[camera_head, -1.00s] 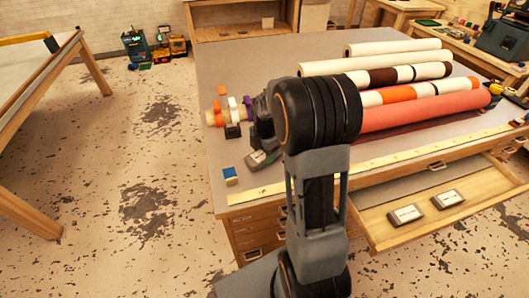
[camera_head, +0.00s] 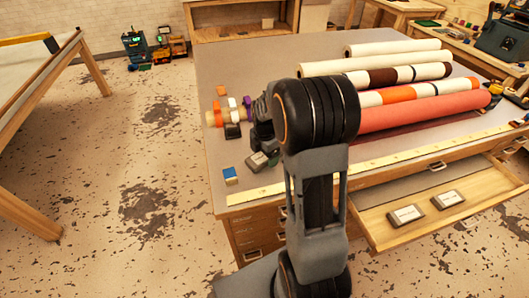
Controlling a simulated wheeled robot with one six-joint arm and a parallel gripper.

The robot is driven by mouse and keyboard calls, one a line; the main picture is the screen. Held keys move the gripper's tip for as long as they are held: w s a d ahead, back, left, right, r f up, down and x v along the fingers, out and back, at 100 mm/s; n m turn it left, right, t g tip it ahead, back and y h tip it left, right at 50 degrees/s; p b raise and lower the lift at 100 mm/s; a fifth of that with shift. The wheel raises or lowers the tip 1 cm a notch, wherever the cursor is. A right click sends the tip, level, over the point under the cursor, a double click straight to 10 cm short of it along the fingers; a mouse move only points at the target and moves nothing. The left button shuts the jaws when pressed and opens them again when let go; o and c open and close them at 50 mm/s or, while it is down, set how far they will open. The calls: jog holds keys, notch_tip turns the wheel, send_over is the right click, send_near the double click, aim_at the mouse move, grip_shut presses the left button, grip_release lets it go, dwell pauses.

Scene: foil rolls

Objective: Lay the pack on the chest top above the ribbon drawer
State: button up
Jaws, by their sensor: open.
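The chest (camera_head: 225,60) has a grey top with drawers in its front. A small dark pack with a pale grey-green face (camera_head: 257,161) is at the chest top near its left front, right at my gripper (camera_head: 265,151). My gripper points down there and is open; my own arm hides much of it. I cannot tell whether the fingers still touch the pack. Two similar dark packs with white labels, one on the left (camera_head: 406,215) and one on the right (camera_head: 447,200), lie in the open drawer (camera_head: 385,238). The drawer labels are too small to read.
Several long rolls (camera_head: 420,112) lie across the right of the top. A yellow ruler strip (camera_head: 390,157) runs along the front edge. A blue-topped block (camera_head: 230,175), a dark block (camera_head: 232,131) and coloured rings on a rod (camera_head: 216,117) are at the left.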

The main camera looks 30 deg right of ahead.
notch_tip(320, 180, up, 11)
jog(key=s+a+r+m+t, duration=0.1)
jog(key=s+a+m, duration=0.4)
jog(key=m, duration=0.5)
jog(key=s+a+r+m+t, duration=0.1)
jog(key=s+a+m+t, duration=0.2)
jog(key=s+m, duration=0.7)
jog(key=shift+a, duration=1.05)
jog(key=shift+c, duration=0.2)
